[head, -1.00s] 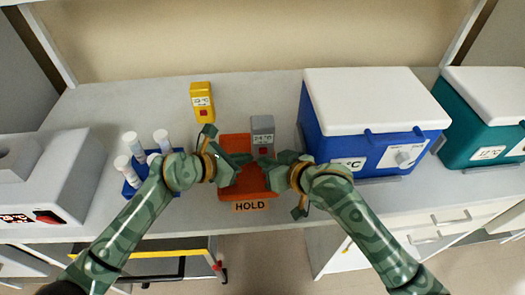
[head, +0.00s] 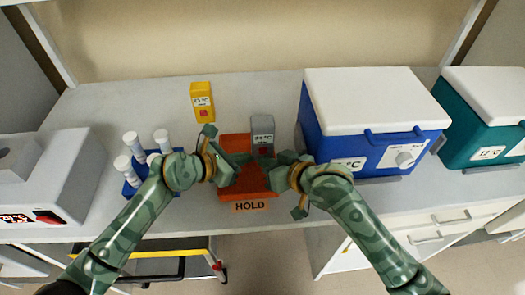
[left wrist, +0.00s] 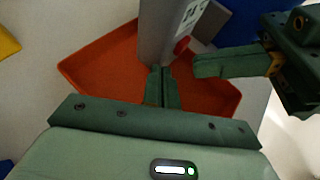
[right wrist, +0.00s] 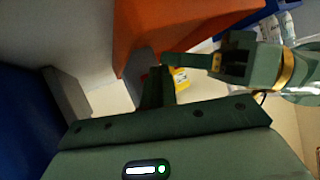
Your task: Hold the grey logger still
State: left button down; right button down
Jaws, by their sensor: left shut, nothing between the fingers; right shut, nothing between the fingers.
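The grey logger (head: 262,128) stands upright at the back of the orange tray (head: 234,144), with a display and a red button on its front. It also shows in the left wrist view (left wrist: 160,28). My left gripper (head: 246,159) is shut and empty, its tips close to the logger's lower front. My right gripper (head: 268,163) is shut and empty, just in front of the logger's base. The fingers partly hide the logger's lower part. I cannot tell whether either gripper touches it.
A yellow logger (head: 202,102) stands behind left. A blue rack with white-capped tubes (head: 132,186) and a grey device (head: 50,180) are left. A blue cooler (head: 372,125) stands close on the right, a teal cooler (head: 480,115) beyond. The bench behind the grey logger is clear.

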pick_arm(q)
jog(key=shift+s+d, duration=0.1)
jog(key=shift+d, duration=0.1)
pick_arm(e)
jog(key=shift+w, duration=0.45)
jog(key=shift+w, duration=0.5)
dwell(0.5)
jog(key=shift+s, duration=0.15)
jog(key=shift+s+d, duration=0.1)
jog(key=shift+s, duration=0.7)
jog(key=shift+s, duration=0.1)
jog(key=shift+s, duration=2.45)
